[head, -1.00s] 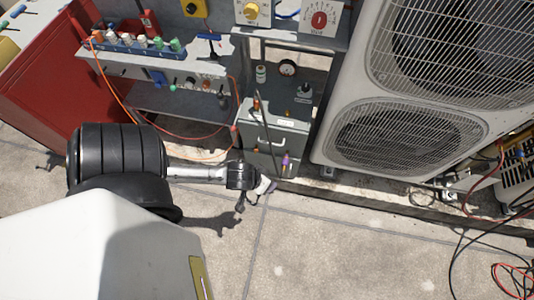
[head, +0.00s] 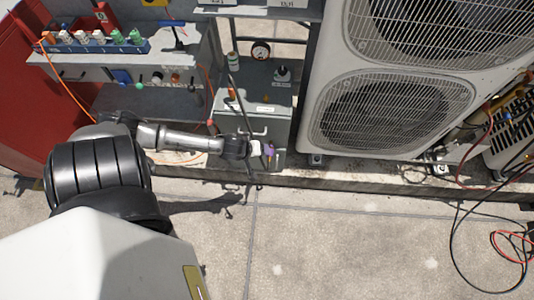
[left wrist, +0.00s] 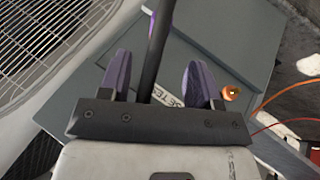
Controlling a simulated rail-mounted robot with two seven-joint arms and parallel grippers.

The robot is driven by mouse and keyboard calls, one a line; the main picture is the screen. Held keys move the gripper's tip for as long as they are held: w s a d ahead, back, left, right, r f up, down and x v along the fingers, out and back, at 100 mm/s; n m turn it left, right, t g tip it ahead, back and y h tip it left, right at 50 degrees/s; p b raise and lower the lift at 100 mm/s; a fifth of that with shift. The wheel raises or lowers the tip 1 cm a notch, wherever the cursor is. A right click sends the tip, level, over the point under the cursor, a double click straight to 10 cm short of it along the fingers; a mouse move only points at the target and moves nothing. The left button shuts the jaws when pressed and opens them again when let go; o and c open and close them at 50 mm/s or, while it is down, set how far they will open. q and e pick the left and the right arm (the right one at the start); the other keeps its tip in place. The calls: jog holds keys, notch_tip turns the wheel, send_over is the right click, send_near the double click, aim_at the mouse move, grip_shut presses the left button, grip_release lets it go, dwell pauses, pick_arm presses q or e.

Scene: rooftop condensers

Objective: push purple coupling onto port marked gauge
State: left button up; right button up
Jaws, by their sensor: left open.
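The purple coupling (head: 269,150) is small and sits low on the front of the grey box (head: 264,87), just right of my left gripper (head: 254,160). In the left wrist view, my left gripper (left wrist: 158,85) is open, its two dark purple-grey fingers apart over the grey box (left wrist: 245,40). A black hose or rod (left wrist: 157,45) runs between the fingers; I cannot tell whether it touches them. A lavender piece (left wrist: 148,10) at the top edge may be the coupling. An orange-brass fitting (left wrist: 231,93) lies right of the fingers. I cannot read which port is marked gauge. My right gripper is not in view.
A dial (head: 261,52) stands behind the box. A condenser unit (head: 390,110) blocks the right. A shelf with a blue rack (head: 95,46) of coloured fittings is at the left. Orange hoses (left wrist: 285,95) lie close by. The paved floor (head: 350,240) in front is clear.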

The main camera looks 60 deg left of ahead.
pick_arm(q)
jog(key=b+x, duration=0.3)
jog(key=x, duration=0.4)
jog(key=shift+w+f+b, duration=0.15)
jog(key=shift+f+b, duration=0.05)
jog(key=shift+b, duration=0.1)
jog(key=c, duration=0.4)
grip_shut()
